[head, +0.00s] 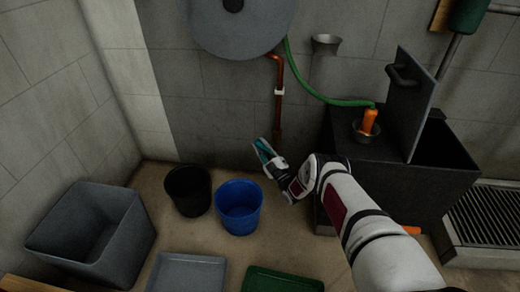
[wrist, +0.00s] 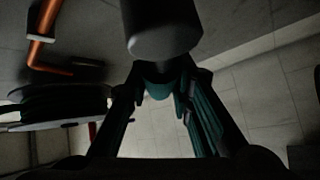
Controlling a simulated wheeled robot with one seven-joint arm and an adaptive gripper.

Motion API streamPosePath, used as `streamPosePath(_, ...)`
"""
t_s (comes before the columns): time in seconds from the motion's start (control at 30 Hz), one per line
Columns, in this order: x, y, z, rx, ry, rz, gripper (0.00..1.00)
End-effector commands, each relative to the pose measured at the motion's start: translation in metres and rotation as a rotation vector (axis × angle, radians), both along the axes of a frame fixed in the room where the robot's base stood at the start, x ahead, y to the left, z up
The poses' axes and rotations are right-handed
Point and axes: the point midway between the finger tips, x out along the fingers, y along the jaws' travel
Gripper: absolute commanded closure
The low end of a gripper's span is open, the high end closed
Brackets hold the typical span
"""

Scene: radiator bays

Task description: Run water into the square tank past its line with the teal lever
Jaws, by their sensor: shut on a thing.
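My gripper (head: 264,151) is beside the copper pipe at the back wall, shut on a teal piece (wrist: 158,88) that looks like the teal lever. Fingers and a dark grey cylinder hide most of it, so its angle is unclear. A dark square tank (head: 385,185) stands at the right with its lid (head: 409,105) raised. A green hose (head: 318,93) ends in an orange nozzle (head: 369,121), upright in a small cup (head: 364,133) on the tank's top. No fill line or water shows in the tank.
A grey bin (head: 130,222), a black bucket (head: 188,188) and a blue bucket (head: 239,208) stand on the floor at left. A grey tray (head: 187,275) and a green tray (head: 282,281) lie in front. The copper pipe (head: 279,75) runs down the wall beside my gripper.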

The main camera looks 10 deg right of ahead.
Motion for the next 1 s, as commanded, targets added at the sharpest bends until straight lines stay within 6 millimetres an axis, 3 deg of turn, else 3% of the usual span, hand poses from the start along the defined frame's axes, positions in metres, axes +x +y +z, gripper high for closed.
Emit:
streamPosePath(0.5, -0.01, -0.024, 0.016, 0.434, -0.137, 0.003, 1.0)
streamPosePath(1.0, -0.014, -0.038, 0.022, 0.621, -0.196, 0.001, 1.0)
